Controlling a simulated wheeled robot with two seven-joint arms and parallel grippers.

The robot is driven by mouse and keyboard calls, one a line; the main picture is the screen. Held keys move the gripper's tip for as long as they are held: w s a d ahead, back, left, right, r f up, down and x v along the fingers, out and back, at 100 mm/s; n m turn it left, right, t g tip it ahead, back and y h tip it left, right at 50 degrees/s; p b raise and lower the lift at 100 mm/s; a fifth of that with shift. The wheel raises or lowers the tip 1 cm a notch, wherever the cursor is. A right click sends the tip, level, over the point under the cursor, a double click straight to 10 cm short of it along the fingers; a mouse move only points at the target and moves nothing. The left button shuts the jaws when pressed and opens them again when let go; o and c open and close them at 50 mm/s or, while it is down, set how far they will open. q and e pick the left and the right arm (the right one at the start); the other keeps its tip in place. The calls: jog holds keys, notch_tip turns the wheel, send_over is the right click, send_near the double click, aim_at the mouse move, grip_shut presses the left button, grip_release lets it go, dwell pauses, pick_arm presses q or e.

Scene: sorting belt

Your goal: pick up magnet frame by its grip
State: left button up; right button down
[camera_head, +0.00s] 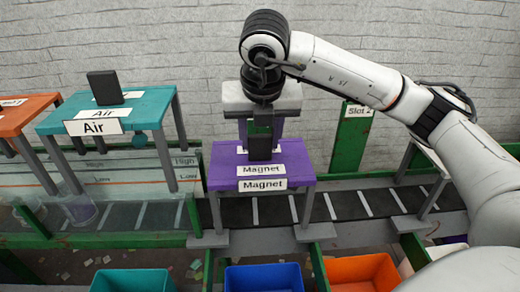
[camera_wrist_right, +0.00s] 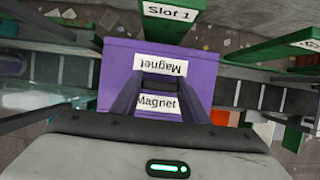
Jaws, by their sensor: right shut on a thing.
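The magnet frame (camera_head: 222,178) is a purple table-like frame with grey legs and "Magnet" labels, standing over the belt in the middle of the head view. Its purple top (camera_wrist_right: 210,75) also fills the middle of the right wrist view. A dark upright grip (camera_head: 260,149) rises from its top. My right gripper (camera_head: 260,130) comes down from above and is shut on this grip. The fingers partly hide the grip in the wrist view. The frame looks level, and its feet appear at the belt's edges; I cannot tell whether they bear on them. My left gripper is out of view.
A teal "Air" frame (camera_head: 150,106) with a dark grip stands at left, with part of an orange frame (camera_head: 28,113) beside it. The dark belt (camera_head: 350,205) runs across. Teal, blue (camera_head: 264,278) and orange (camera_head: 360,270) bins stand in front. A green "Slot 2" post (camera_head: 350,140) is behind.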

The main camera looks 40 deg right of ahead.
notch_tip(320, 180, up, 8)
jog(key=shift+r+p, duration=0.1)
jog(key=shift+p, duration=0.25)
jog(key=s+a+p, duration=0.2)
jog(key=s+a, duration=0.2)
jog(key=s, duration=0.3)
jog(key=s+a+r+p, duration=0.1)
jog(key=s+a+p, duration=0.2)
jog(key=s+a, duration=0.2)
jog(key=shift+s, duration=1.25)
